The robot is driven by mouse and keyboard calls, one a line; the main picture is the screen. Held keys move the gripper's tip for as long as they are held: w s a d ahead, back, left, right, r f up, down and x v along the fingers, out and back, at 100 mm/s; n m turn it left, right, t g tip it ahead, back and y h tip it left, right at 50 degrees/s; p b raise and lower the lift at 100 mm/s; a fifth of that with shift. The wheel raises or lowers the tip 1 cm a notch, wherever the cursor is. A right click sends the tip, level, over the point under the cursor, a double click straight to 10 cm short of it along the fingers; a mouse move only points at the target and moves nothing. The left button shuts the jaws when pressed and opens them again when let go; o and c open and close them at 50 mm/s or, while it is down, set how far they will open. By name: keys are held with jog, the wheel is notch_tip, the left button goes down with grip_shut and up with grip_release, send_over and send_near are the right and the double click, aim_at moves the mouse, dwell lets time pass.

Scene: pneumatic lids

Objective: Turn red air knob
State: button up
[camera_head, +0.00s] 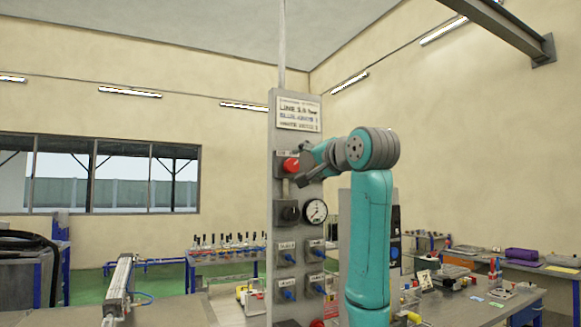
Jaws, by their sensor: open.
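The red air knob (291,165) is on the upper part of a tall grey panel (278,113), below a printed sign. My gripper (303,166) is in front of the panel, just right of the red knob, with its fingers pointing left toward it. The fingers look spread, one above the other, and nothing shows between them. I cannot tell whether a finger touches the knob. My teal arm rises at the right of the panel.
Below the knob, the panel carries a dark knob (289,212), a pressure gauge (315,211) and several blue valves. A pneumatic cylinder (119,287) lies at the lower left. Workbenches with small items stand behind, and the space left of the panel's upper part is clear.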

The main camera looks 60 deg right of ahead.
aim_at(294, 165)
jog(key=x, duration=0.8)
jog(key=shift+w+d, duration=0.1)
jog(key=shift+w, duration=0.1)
jog(key=c, duration=1.2)
